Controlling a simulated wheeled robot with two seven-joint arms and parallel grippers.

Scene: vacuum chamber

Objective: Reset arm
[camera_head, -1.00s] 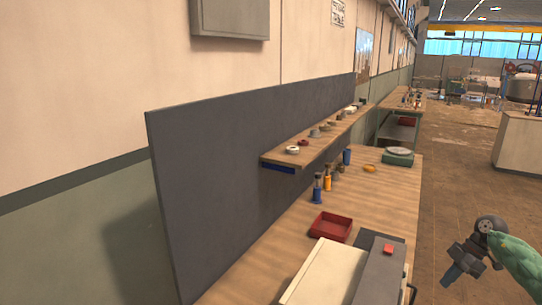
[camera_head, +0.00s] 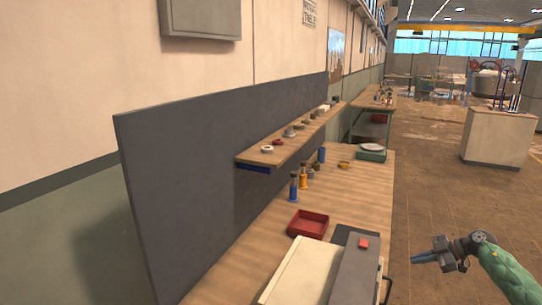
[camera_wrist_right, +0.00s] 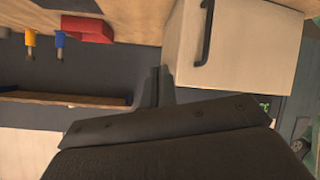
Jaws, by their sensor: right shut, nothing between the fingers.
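My right gripper (camera_head: 415,259) is at the lower right of the head view, on a green-sleeved arm. It points left toward the workbench, over the open floor beside it. Its fingers are together with nothing between them; they also show in the right wrist view (camera_wrist_right: 155,86). It touches nothing that I can see. My left arm and gripper are not in view.
The wooden workbench (camera_head: 352,205) holds a cream and grey box (camera_head: 310,268), a red tray (camera_head: 308,223) and small blue and orange bottles (camera_head: 303,176). A shelf (camera_head: 262,158) hangs on the grey panel (camera_head: 205,180). The brown floor (camera_head: 430,180) is clear right of the bench.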

